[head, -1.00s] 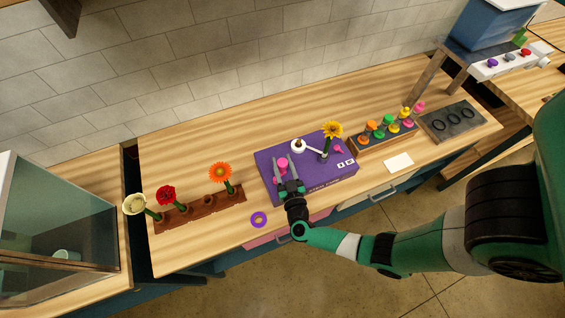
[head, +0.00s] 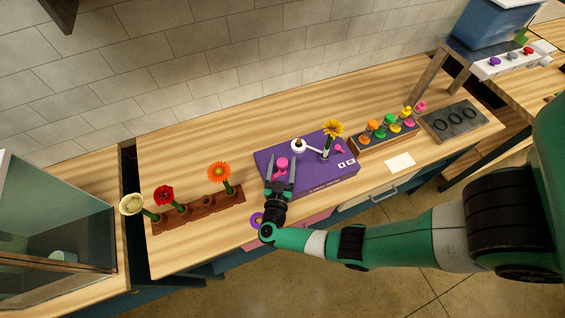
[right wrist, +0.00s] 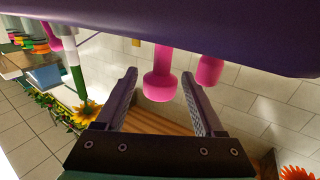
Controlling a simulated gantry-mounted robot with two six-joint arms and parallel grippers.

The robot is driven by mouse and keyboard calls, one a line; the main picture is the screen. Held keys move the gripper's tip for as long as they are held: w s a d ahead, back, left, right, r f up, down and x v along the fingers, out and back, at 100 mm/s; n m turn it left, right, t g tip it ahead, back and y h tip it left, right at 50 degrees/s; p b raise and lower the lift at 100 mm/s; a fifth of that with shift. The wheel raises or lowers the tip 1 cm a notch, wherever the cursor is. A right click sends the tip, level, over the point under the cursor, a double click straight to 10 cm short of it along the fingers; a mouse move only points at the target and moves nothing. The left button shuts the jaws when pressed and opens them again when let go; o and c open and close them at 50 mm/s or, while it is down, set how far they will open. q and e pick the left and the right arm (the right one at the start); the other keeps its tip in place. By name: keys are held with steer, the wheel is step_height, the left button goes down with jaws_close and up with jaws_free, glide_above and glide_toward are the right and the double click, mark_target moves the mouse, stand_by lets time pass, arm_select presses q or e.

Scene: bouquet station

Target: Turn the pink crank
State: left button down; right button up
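The pink crank (head: 282,165) is on the purple box (head: 312,178) in the middle of the table. In the right wrist view, a pink handle (right wrist: 158,84) with a wider end shows in the gap between my fingers, and a second pink piece (right wrist: 209,69) is just right of them. My right gripper (head: 280,163) is open, with one finger on either side of the pink part. I see a gap to each finger in the wrist view. My left gripper is not in view.
A yellow flower (head: 333,128) and a white round part (head: 298,145) stand on the box. A brown rack (head: 212,203) with several flowers is at left. A purple ring (head: 256,219) lies in front. A rack of colored bottles (head: 386,138) and a white card (head: 400,162) are at right.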

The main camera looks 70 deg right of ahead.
steer(key=shift+o, duration=0.2)
steer(key=shift+a, duration=0.1)
steer(key=v, duration=1.1)
steer(key=shift+a+b, duration=0.25)
steer(key=shift+b, duration=0.05)
steer(key=shift+s, duration=0.1)
